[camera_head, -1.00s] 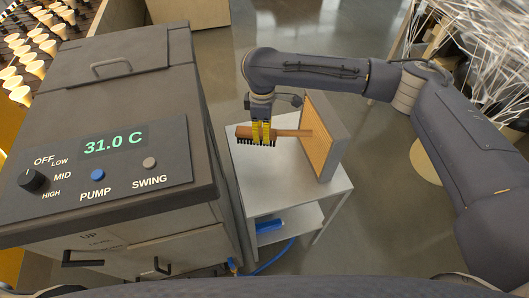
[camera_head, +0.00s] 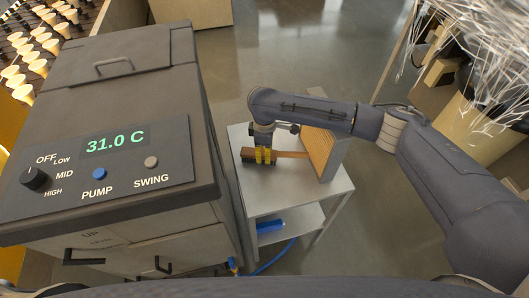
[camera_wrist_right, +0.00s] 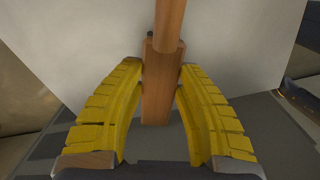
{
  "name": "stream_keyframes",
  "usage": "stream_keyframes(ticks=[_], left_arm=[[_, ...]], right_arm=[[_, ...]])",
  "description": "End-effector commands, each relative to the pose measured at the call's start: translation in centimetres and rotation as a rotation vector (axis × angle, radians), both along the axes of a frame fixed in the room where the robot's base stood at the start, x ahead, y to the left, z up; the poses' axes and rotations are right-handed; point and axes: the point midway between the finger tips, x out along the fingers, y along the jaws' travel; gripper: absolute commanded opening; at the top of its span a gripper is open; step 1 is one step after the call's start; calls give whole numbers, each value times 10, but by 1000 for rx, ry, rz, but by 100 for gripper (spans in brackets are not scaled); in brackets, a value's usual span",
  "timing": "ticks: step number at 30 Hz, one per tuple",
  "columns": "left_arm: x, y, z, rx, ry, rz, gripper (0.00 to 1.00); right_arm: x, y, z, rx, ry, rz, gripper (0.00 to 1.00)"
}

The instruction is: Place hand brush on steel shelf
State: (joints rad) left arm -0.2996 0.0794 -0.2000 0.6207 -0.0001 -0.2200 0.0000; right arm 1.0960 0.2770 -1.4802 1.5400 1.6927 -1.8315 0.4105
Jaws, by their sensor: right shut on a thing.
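The hand brush (camera_head: 250,154) has a brown wooden body, dark bristles and a handle that points right. My right gripper (camera_head: 264,155) has yellow fingers and is shut on the brush body. The brush is low over, or on, the top of the steel shelf (camera_head: 286,205); I cannot tell whether the bristles touch it. In the right wrist view the brush (camera_wrist_right: 158,90) lies between the two yellow fingers (camera_wrist_right: 160,95), with its handle running up out of frame. My left gripper is not in view.
A panel with a tan, ribbed face (camera_head: 319,150) stands upright on the shelf's right side, close to the handle. A large grey machine (camera_head: 110,130) with a 31.0 C display stands to the left. A blue object (camera_head: 270,226) lies on the lower shelf. The front of the shelf top is clear.

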Motion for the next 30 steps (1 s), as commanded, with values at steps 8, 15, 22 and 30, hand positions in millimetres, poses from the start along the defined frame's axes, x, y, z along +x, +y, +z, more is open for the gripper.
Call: stream_keyframes(ticks=[8,15,22,30], left_arm=[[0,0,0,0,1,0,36],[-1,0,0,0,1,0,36],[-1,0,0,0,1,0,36],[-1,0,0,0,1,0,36]], right_arm=[[0,0,-3,1,0,1,0],[0,0,-6,1,0,1,43],[0,0,-6,1,0,1,55],[1,0,3,1,-3,1,55]])
